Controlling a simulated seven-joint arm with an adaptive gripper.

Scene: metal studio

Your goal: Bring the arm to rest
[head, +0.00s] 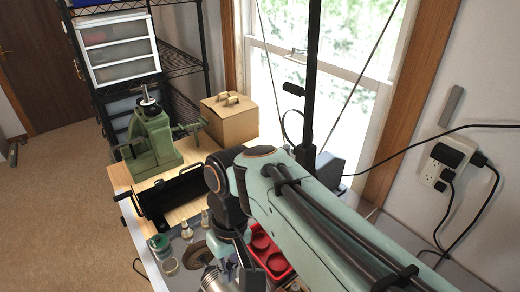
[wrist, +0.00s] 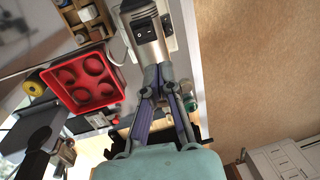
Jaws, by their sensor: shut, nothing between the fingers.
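My pale green arm reaches in from the lower right in the head view and bends down over the workbench (head: 152,262). In the wrist view my gripper (wrist: 160,72) has its two fingers together with nothing between them. A silver machine part (wrist: 150,48) shows just beyond the fingertips; I cannot tell whether they touch it. In the head view the gripper is mostly hidden behind the arm and low in the picture.
A red tray with round hollows (head: 270,256) lies on the bench beside the arm; it also shows in the wrist view (wrist: 112,98). A window is behind.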

